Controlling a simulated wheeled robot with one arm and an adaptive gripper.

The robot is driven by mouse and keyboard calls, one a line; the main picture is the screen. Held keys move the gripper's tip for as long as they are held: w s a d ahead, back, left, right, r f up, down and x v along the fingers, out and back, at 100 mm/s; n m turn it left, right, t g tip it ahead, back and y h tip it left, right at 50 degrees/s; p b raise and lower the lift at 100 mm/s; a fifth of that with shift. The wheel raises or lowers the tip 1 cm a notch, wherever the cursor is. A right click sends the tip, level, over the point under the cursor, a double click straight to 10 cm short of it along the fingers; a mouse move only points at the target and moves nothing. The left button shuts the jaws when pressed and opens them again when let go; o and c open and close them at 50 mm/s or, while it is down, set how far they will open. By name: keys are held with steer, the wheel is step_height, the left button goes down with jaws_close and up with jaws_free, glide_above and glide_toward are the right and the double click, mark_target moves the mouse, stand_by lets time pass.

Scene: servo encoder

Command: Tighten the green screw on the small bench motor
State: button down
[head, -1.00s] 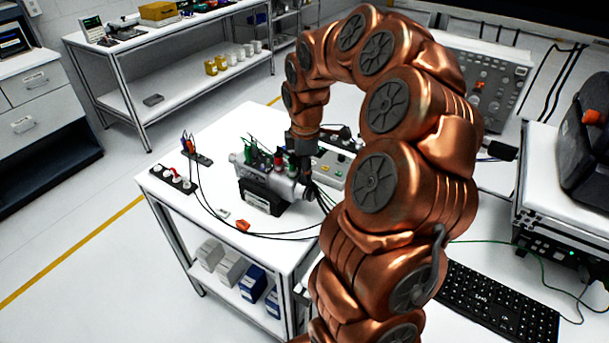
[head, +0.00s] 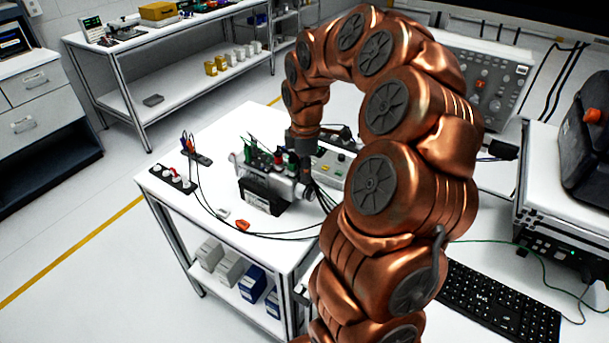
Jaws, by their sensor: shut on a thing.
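The small bench motor (head: 272,183) is a silver cylinder on a black base, standing on the white bench. Several coloured parts stick up along its top, green and red among them. A green part (head: 252,155) shows at its left top; I cannot tell for sure which one is the green screw. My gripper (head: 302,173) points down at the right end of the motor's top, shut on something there. The held thing is too small and dark to make out, and the fingertips are partly hidden among the motor's parts and cables.
Black cables (head: 205,205) loop over the bench's left side. A strip with red and white plugs (head: 173,177) and a small orange piece (head: 242,225) lie near the front edge. A control box (head: 330,166) stands right of the motor. Boxes (head: 230,268) sit on the lower shelf.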

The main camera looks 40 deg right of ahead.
steer(key=shift+m+b, duration=2.85)
steer(key=shift+m, duration=0.45)
steer(key=shift+m+b, duration=2.45)
steer(key=shift+m, duration=0.75)
stand_by(1.5)
